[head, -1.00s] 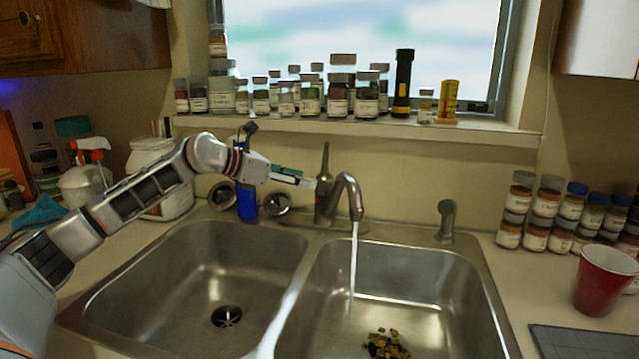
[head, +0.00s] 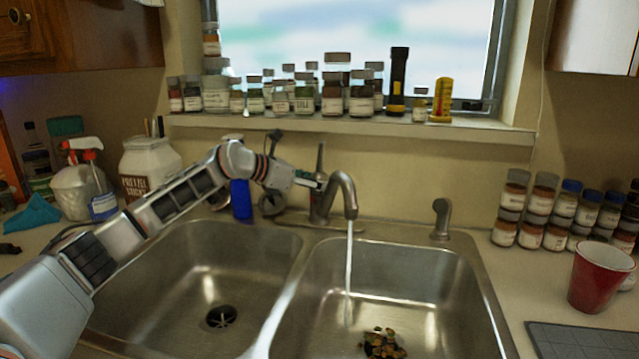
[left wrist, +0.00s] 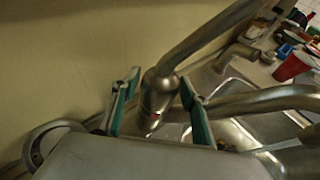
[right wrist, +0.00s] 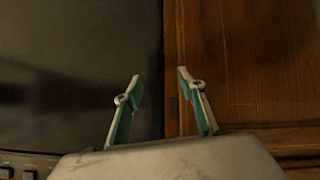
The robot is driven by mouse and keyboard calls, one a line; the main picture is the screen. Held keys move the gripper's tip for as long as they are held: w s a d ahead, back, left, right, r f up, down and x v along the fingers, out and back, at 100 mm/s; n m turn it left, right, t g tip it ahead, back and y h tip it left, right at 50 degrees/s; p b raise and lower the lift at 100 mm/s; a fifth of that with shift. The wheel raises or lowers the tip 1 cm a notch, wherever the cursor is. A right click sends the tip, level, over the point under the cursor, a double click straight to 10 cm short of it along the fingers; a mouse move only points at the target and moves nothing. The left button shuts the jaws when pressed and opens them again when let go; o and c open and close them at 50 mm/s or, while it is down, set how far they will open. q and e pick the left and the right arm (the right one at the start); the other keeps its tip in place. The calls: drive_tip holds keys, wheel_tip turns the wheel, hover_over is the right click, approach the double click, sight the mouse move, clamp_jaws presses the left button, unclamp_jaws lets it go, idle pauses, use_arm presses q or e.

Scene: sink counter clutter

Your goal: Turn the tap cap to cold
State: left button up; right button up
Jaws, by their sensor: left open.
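The metal tap (head: 343,189) stands behind the divider of the double sink, and water runs from its spout into the right basin. Its cap with the lever (head: 320,160) points upward in the head view. In the left wrist view the cap (left wrist: 158,92) sits between the two teal fingers, with the lever (left wrist: 212,38) rising to the upper right. My left gripper (head: 310,181) is open at the tap's left side; whether the fingers touch the cap I cannot tell. My right gripper (right wrist: 159,73) is open and empty, in front of a wooden cabinet door.
Round metal items (head: 271,202) and a blue item (head: 241,200) stand left of the tap. Jars (head: 304,97) line the sill behind it. A red cup (head: 600,277) and stacked jars are at the right. Food scraps (head: 383,343) lie in the right basin.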

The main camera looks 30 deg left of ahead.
use_arm(q)
drive_tip(key=c, duration=0.8)
drive_tip(key=r+p, duration=0.1)
drive_tip(key=p, duration=0.2)
drive_tip(key=shift+r+n+t+y, duration=0.3)
drive_tip(key=shift+t+y, duration=0.1)
drive_tip(key=shift+p, duration=0.75)
drive_tip(key=n+y+p, duration=0.1)
drive_tip(key=p, duration=0.2)
drive_tip(key=shift+a, duration=0.1)
drive_tip(key=n+y+p, duration=0.1)
drive_tip(key=p, duration=0.3)
drive_tip(key=shift+w+f+t+p, duration=0.1)
drive_tip(key=shift+t+p, duration=0.25)
drive_tip(key=shift+t, duration=0.05)
drive_tip(key=shift+f+p, duration=0.1)
drive_tip(key=shift+p, duration=0.4)
drive_tip(key=shift+f+n+y+p, duration=0.1)
drive_tip(key=shift+n+y+p, duration=0.4)
drive_tip(key=shift+y+p, duration=0.15)
drive_tip(key=shift+f, duration=0.15)
use_arm(e)
wheel_tip(320, 180, up, 11)
drive_tip(key=d, duration=0.1)
drive_tip(key=shift+s+r+m, duration=0.15)
drive_tip(key=shift+s+m, duration=0.1)
drive_tip(key=shift+m, duration=0.15)
